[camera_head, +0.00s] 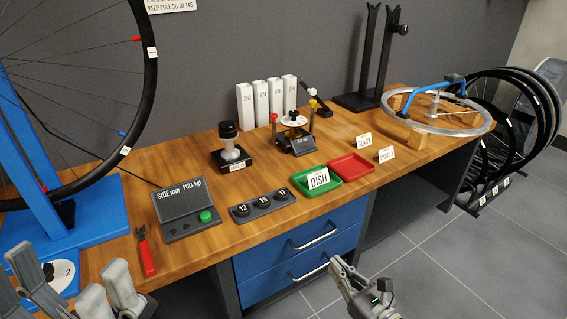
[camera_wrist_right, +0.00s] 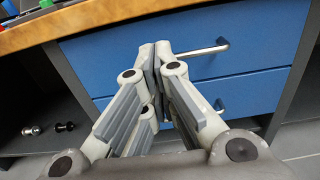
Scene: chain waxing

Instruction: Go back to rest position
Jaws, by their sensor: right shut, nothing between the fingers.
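My right gripper (camera_head: 340,267) is low in front of the workbench, at the bottom of the head view. Its fingers are together with nothing between them. In the right wrist view its fingertips (camera_wrist_right: 155,55) meet in front of the blue drawers (camera_wrist_right: 190,55), apart from any bench-top object. My left gripper (camera_head: 75,275) shows at the bottom left corner of the head view, near the bench's front left end. Its grey fingers are spread apart and I see nothing held. Part of it is cut off by the frame.
The wooden bench (camera_head: 215,190) carries a red-handled tool (camera_head: 146,252), a SIDE/PULL display (camera_head: 185,210), a green tray (camera_head: 328,187), a red tray (camera_head: 352,167) and a blue wheel stand (camera_head: 95,225). A drawer handle (camera_head: 312,237) protrudes near my right gripper. Open floor (camera_head: 440,270) lies right.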

